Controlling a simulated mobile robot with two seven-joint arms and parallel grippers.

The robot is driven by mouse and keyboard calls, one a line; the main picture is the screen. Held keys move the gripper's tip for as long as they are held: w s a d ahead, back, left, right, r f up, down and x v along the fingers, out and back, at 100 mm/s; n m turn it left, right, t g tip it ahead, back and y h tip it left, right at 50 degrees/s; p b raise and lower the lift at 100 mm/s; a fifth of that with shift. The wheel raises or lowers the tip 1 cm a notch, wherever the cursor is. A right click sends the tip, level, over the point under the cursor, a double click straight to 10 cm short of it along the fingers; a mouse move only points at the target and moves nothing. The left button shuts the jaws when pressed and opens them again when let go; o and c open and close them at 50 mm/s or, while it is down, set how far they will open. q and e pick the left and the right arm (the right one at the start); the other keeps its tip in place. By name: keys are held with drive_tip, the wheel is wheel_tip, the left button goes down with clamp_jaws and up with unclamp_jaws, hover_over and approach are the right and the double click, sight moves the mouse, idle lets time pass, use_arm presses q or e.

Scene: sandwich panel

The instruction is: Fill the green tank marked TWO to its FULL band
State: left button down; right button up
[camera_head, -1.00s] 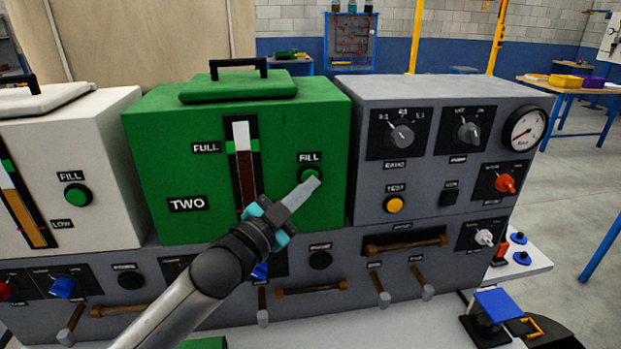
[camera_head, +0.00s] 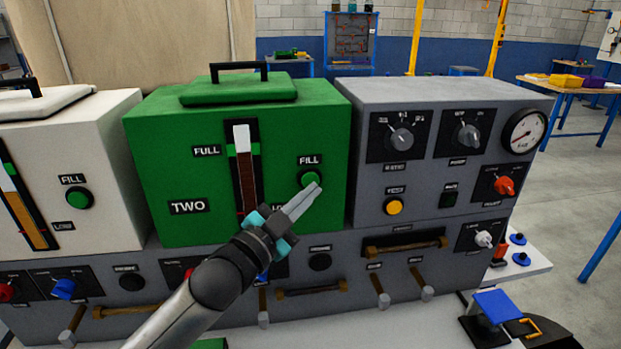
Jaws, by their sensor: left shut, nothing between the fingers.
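The green tank (camera_head: 165,140) marked TWO stands at the middle left. Its upright gauge (camera_head: 244,170) has a white upper part and a dark brown column below; the column's top is close to the green FULL band (camera_head: 231,150). The lower gauge is partly hidden by my gripper. The round green FILL button (camera_head: 310,178) is on the tank's front at right. My left gripper (camera_head: 316,189) is shut and empty, its tips overlapping the button's lower edge; I cannot tell whether they touch it. My right gripper is not in view.
A white tank (camera_head: 110,130) with its own FILL button (camera_head: 79,198) stands at left. A grey control box (camera_head: 420,95) with knobs and a dial stands at right. Below runs a grey panel (camera_head: 210,290) with knobs, handles and levers.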

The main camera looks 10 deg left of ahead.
use_arm(q)
drive_tip(key=shift+s+d, duration=0.1)
drive_tip(key=s, duration=0.1)
drive_tip(key=s+d+p, duration=0.1)
drive_tip(key=s, duration=0.1)
drive_tip(key=s+d, duration=0.1)
drive_tip(key=shift+s+p, duration=0.35)
drive_tip(key=shift+p, duration=0.05)
idle(0.4)
